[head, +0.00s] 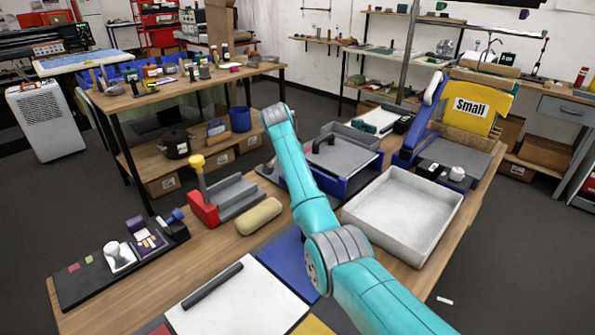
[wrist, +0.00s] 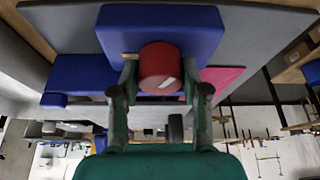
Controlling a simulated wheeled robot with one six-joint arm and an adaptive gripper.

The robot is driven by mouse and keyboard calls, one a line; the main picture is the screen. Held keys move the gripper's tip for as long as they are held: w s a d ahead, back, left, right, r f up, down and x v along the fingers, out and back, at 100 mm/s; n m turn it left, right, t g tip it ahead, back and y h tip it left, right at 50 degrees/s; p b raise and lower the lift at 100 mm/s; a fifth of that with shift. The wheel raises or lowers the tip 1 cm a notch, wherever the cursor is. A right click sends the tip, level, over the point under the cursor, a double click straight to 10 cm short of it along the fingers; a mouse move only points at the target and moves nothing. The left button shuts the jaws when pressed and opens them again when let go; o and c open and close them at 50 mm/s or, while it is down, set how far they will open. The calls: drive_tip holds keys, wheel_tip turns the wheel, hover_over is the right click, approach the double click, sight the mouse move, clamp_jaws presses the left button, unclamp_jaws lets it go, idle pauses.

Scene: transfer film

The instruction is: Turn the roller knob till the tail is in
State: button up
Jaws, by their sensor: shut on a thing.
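The roller knob (wrist: 158,62) is a red cylinder with a pale mark on its face, in front of a blue block (wrist: 200,30) in the wrist view. My gripper (wrist: 161,80) has one finger on each side of the knob and is shut on it. A pink sheet (wrist: 226,80), perhaps the film, shows flat to the right of the knob, partly hidden by a finger. I cannot tell where its tail ends. In the head view a blue-sided unit with a grey top (head: 355,178) stands behind my arm; the knob and my fingertips are hidden there.
A white tray (head: 402,209) stands right of my arm. A red-ended grey stand (head: 205,207) and a tan roll (head: 260,216) lie to the left. A dark bar (head: 212,287) lies on a white sheet in front.

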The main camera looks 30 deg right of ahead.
idle(0.3)
drive_tip(key=o, duration=0.8)
drive_tip(key=shift+o, duration=0.2)
drive_tip(key=v, duration=1.2)
